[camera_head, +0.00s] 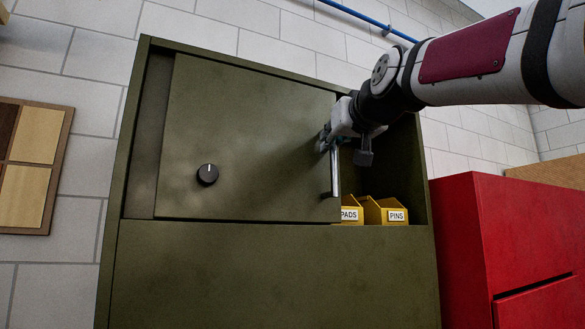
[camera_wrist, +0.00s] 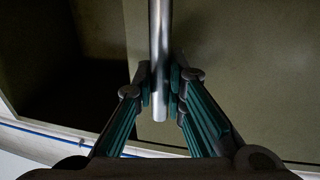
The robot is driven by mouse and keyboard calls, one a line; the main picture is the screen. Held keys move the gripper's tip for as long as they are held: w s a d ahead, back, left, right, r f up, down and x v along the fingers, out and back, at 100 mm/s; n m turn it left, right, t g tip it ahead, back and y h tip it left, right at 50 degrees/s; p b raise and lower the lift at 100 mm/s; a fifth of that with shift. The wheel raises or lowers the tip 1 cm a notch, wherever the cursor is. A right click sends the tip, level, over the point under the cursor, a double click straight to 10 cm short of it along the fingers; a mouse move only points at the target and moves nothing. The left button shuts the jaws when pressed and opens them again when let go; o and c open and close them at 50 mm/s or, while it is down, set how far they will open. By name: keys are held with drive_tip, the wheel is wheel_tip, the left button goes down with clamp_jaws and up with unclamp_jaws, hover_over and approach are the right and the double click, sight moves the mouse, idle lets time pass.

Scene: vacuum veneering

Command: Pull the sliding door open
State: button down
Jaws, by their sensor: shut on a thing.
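The sliding door (camera_head: 245,130) is an olive-green panel in the upper part of a green cabinet (camera_head: 270,270). A vertical metal bar handle (camera_head: 335,175) stands at the door's right edge. The handle also shows in the wrist view (camera_wrist: 159,50), running down between the fingers. My gripper (camera_head: 328,142) is shut on the handle, and it shows in the wrist view (camera_wrist: 160,88) with green-padded fingers on both sides of the bar. The door stands partly open, with an opening on its right and a narrow recessed strip on its left. A black knob (camera_head: 207,174) sits on the door's lower left.
Yellow bins labelled PADS (camera_head: 349,212) and PINS (camera_head: 388,212) stand inside the opening; the PADS bin is partly hidden by the door. A red cabinet (camera_head: 510,240) stands close on the right. A board of wood samples (camera_head: 35,145) hangs on the left wall.

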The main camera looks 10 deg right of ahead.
drive_tip(key=shift+s+a, duration=0.2)
drive_tip(key=shift+a, duration=0.3)
drive_tip(key=c, duration=1.6)
unclamp_jaws()
drive_tip(key=s+d, duration=0.1)
drive_tip(key=s, duration=1.1)
drive_tip(key=shift+d, duration=0.25)
